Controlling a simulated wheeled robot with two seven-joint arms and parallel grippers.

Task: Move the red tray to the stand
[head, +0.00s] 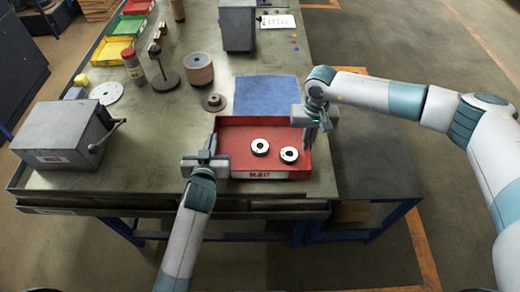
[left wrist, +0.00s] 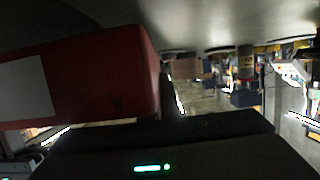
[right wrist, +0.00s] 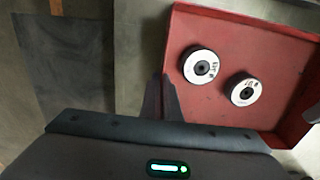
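The red tray (head: 232,137) with a white "REJECT" label (head: 264,175) is at the workbench's front edge, with two pale discs (head: 260,147) (head: 289,155) inside. My left gripper (head: 212,152) is at its left wall, its fingers close together and apparently shut on it. My right gripper (head: 311,132) is likewise at the right wall. The right wrist view shows the tray floor (right wrist: 225,110) and both discs; the left wrist view shows a red outer side (left wrist: 100,75). Any gap under the tray is unclear. A low dark surface (head: 375,178), seemingly the stand, is right of the bench.
A blue mat (head: 265,95) lies behind the tray. A grey box with a handle (head: 62,133) stands at the left. A brown disc stack (head: 198,70), a spindle (head: 165,78) and colored bins (head: 110,50) stand farther back. The low surface's visible top looks clear.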

